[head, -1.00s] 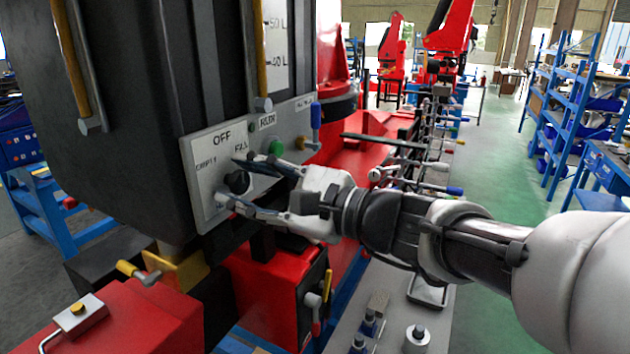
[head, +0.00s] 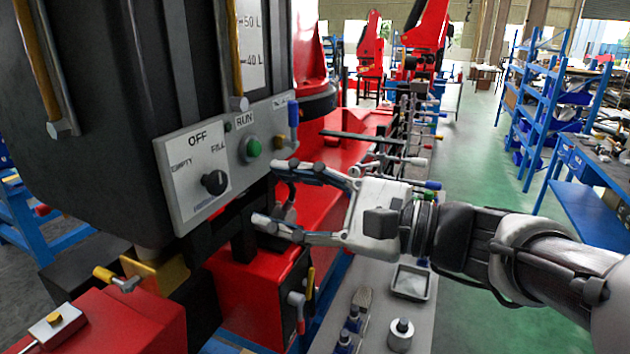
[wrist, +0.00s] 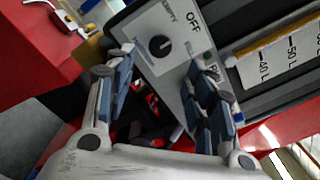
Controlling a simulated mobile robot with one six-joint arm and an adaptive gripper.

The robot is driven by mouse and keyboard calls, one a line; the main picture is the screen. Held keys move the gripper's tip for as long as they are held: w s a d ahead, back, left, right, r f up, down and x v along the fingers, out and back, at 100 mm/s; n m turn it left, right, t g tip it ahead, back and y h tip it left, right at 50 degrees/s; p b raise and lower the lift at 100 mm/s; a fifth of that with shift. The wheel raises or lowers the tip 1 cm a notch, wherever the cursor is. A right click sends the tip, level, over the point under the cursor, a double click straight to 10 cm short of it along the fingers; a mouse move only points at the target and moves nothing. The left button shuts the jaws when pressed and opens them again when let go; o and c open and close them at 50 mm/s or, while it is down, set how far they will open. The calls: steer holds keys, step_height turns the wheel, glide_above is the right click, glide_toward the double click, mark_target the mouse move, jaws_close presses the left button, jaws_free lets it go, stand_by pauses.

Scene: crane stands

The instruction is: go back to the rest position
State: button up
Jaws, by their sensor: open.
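My gripper (head: 268,195) is open and empty. In the head view it is in front of the machine, right of and apart from the black selector knob (head: 214,182). The knob sits on a white panel (head: 186,204) marked OFF, FILL and EMPTY. A green RUN button (head: 253,148) is up and to the right of the knob. In the wrist view my gripper (wrist: 165,75) has its fingers spread wide, and the knob (wrist: 159,46) shows beyond them, between the fingertips.
A blue-handled lever (head: 293,115) and a yellow-handled valve (head: 118,278) stick out from the machine. A grey bench (head: 378,290) with bottles and a tray lies below my arm. Blue shelves (head: 545,100) stand at right beyond a clear green floor (head: 470,170).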

steer(key=shift+v, duration=1.05)
steer(key=s+d+f+n+g+h, duration=0.2)
steer(key=s+f+n+g+h, duration=0.2)
steer(key=s+f+n+h, duration=0.7)
steer(key=s+d+f+n+t+h, duration=0.1)
steer(key=s+d+f+h, duration=0.1)
steer(key=d+f, duration=0.3)
steer(key=s+d+f+n+h, duration=0.1)
steer(key=s+d+f+h, duration=0.1)
steer(key=d+f, duration=0.3)
steer(key=d+h, duration=0.1)
steer(key=d, duration=0.3)
steer(key=shift+s+f+n+t+h, duration=0.3)
steer(key=shift+s+f+t, duration=0.1)
